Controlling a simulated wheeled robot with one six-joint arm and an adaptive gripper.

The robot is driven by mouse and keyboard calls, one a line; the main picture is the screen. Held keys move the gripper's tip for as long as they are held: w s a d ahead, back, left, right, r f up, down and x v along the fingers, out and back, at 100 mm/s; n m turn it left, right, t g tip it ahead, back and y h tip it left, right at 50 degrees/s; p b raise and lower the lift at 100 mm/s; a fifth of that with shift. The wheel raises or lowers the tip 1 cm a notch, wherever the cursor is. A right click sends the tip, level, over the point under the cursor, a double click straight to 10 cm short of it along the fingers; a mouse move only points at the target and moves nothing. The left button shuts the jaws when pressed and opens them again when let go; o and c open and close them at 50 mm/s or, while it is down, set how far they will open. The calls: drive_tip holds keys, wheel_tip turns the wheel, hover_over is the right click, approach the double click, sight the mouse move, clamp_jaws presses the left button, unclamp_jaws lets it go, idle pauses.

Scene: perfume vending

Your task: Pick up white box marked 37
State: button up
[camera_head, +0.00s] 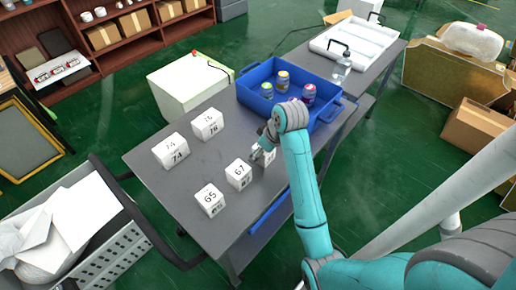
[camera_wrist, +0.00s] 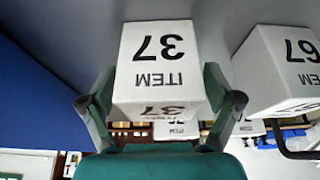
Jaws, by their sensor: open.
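The white box marked 37 (camera_wrist: 158,60) shows its number and the word ITEM, upside down, in the wrist view. In the head view the box (camera_head: 265,158) stands on the grey table, partly covered by my gripper (camera_head: 267,140). My gripper (camera_wrist: 159,101) is open, with one finger on each side of the box's near part. I cannot tell whether either finger touches it. The box sits upright on the table.
A white box marked 67 (camera_wrist: 282,72) stands close beside it, and also shows in the head view (camera_head: 238,174). Boxes 65 (camera_head: 210,199), 74 (camera_head: 171,152) and 76 (camera_head: 207,124) stand farther off. A blue crate (camera_head: 328,112) with several jars lies just behind my gripper.

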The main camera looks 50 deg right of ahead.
drive_tip(key=c, duration=1.3)
drive_tip(key=shift+o, duration=0.2)
drive_tip(key=shift+r, duration=0.1)
